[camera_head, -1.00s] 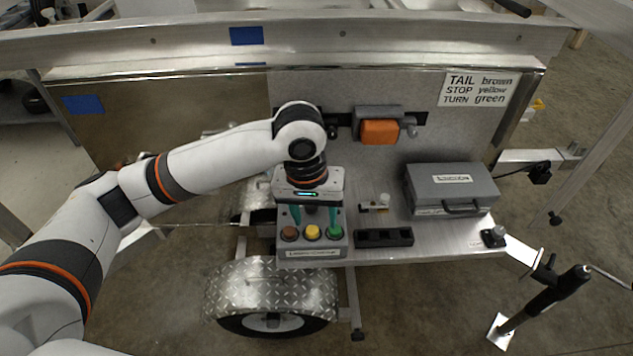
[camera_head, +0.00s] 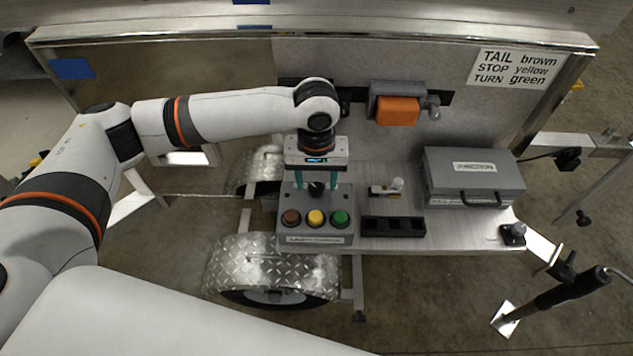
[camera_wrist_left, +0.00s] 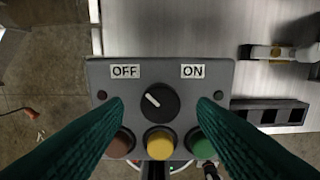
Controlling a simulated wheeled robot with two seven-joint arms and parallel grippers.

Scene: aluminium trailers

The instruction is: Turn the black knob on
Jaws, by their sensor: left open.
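The black knob (camera_wrist_left: 159,102) sits on a grey control box (camera_wrist_left: 100,75) between the OFF label (camera_wrist_left: 125,71) and the ON label (camera_wrist_left: 193,71). Its white mark points up and left, toward OFF. In the head view the knob (camera_head: 316,189) shows below my left gripper (camera_head: 316,185), behind a row of brown, yellow and green buttons (camera_head: 315,218). My left gripper's teal fingers are spread apart, one on each side of the knob in the left wrist view, with nothing between them touching it visibly. My right gripper is not seen.
A black slotted block (camera_head: 393,227) and a small part with a white cap (camera_head: 386,188) lie right of the box. A grey case (camera_head: 473,177) stands farther right. An orange-fronted unit (camera_head: 397,110) is on the panel behind. A diamond-plate fender (camera_head: 258,263) is in front.

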